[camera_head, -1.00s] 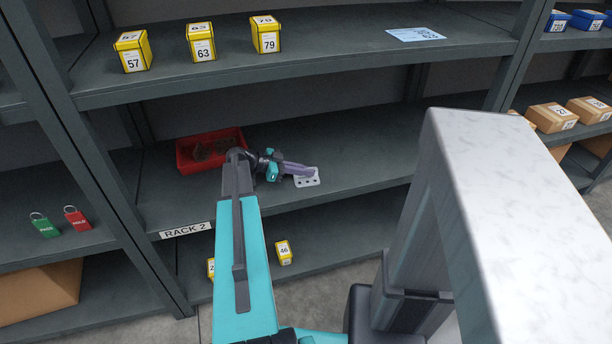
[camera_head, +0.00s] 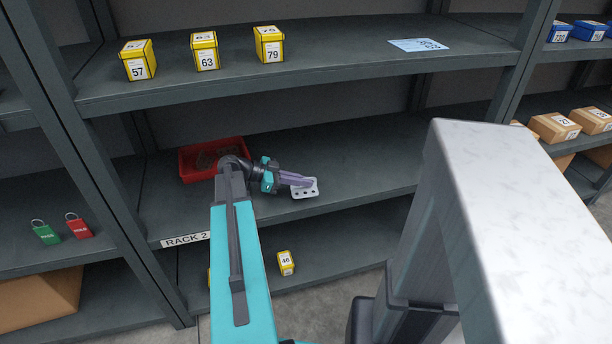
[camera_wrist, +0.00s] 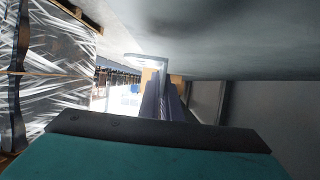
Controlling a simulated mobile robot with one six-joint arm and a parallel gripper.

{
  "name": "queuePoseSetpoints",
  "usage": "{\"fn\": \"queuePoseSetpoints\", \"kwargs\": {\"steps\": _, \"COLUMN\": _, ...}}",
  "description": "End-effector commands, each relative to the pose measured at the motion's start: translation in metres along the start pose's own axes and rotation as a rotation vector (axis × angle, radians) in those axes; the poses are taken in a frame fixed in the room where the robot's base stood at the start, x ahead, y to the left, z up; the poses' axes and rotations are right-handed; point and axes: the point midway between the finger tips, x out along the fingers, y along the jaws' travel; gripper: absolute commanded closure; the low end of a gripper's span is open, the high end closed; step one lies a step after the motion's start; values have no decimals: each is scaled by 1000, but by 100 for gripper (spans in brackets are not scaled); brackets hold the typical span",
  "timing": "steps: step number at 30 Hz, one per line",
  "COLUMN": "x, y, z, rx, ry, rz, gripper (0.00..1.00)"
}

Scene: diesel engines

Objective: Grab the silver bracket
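The silver bracket (camera_head: 305,193) lies on the middle shelf, its plate with dark holes facing up. My gripper (camera_head: 308,182) is low over the shelf, its purple fingers pointing right and overlapping the bracket. In the wrist view the bracket (camera_wrist: 147,57) shows as a pale angled piece at the fingertips. The two fingers of my gripper (camera_wrist: 163,84) are close together, and one leg of the bracket appears to stand between the tips. I cannot tell whether they press on it. The finger covers part of the bracket in the head view.
A red bin (camera_head: 189,166) with brownish parts sits behind and left of my wrist. The upper shelf (camera_head: 330,62) carries yellow boxes (camera_head: 204,52) and a blue-white label sheet (camera_head: 418,45). The shelf to the right of the bracket is clear. A yellow box (camera_head: 286,263) stands below.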

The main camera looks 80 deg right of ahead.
Motion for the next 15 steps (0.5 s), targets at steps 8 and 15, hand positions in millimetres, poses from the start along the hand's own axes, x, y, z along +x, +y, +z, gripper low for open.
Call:
{"fn": "queuePoseSetpoints", "kwargs": {"steps": 8, "x": -21, "y": 40, "z": 4, "rx": -1, "ry": 1, "rz": -2, "gripper": 100}}
{"fn": "queuePoseSetpoints", "kwargs": {"steps": 15, "x": -38, "y": 70, "z": 7, "rx": -1, "ry": 1, "rz": -2, "gripper": 100}}
